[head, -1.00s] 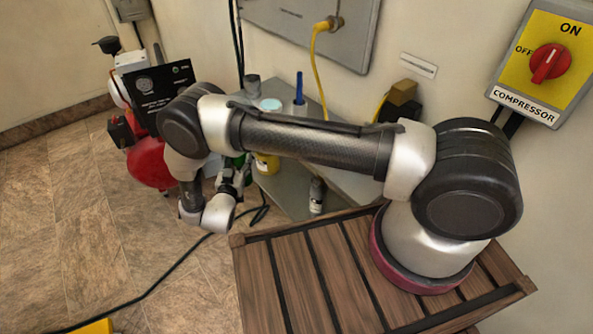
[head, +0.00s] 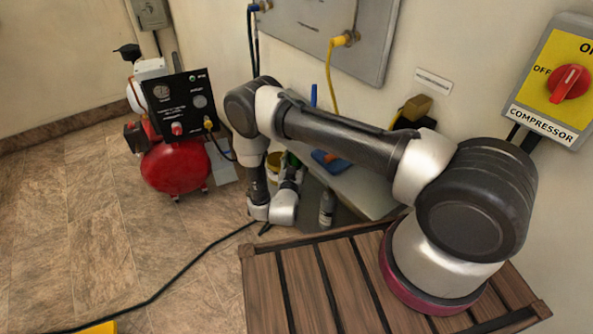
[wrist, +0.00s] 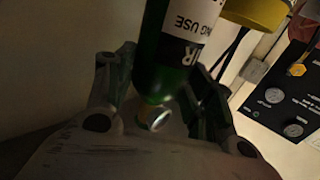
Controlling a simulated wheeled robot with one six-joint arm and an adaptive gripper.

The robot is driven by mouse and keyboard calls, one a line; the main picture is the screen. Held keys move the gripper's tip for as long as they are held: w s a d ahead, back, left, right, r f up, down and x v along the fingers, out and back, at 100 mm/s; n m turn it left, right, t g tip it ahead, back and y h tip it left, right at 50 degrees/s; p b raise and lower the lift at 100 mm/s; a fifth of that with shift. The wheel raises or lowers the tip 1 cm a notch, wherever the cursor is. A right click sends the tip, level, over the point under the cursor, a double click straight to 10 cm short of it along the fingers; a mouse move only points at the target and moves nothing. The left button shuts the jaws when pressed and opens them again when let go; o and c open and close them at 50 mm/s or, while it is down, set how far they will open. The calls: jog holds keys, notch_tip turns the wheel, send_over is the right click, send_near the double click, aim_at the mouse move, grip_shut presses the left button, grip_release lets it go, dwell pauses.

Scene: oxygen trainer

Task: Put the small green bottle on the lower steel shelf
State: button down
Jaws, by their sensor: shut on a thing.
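The small green bottle (wrist: 178,50) with a white label is between the two fingers of my gripper (wrist: 160,90) in the wrist view. My gripper is shut on it, and the label reads upside down there. In the head view my gripper (head: 290,176) is low beside the steel shelving, and only a sliver of green shows; my arm hides most of it. The lower steel shelf (head: 311,196) lies below the upper steel shelf (head: 365,190), partly hidden by my arm. I cannot tell whether the bottle touches the shelf.
A grey bottle (head: 327,206) stands on the lower shelf, right of my gripper. A yellow container (head: 273,168) is just behind my gripper; its yellow part also shows in the wrist view (wrist: 258,12). A red compressor (head: 177,165) stands left. A wooden slatted top (head: 330,285) is in front.

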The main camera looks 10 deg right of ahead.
jog(key=shift+d+f, duration=0.2)
jog(key=shift+f, duration=2.45)
jog(key=c, duration=0.6)
grip_release()
jog(key=shift+o, duration=0.2)
jog(key=shift+s+a, duration=0.15)
jog(key=shift+s, duration=0.1)
jog(key=v, duration=1.1)
jog(key=shift+s, duration=0.2)
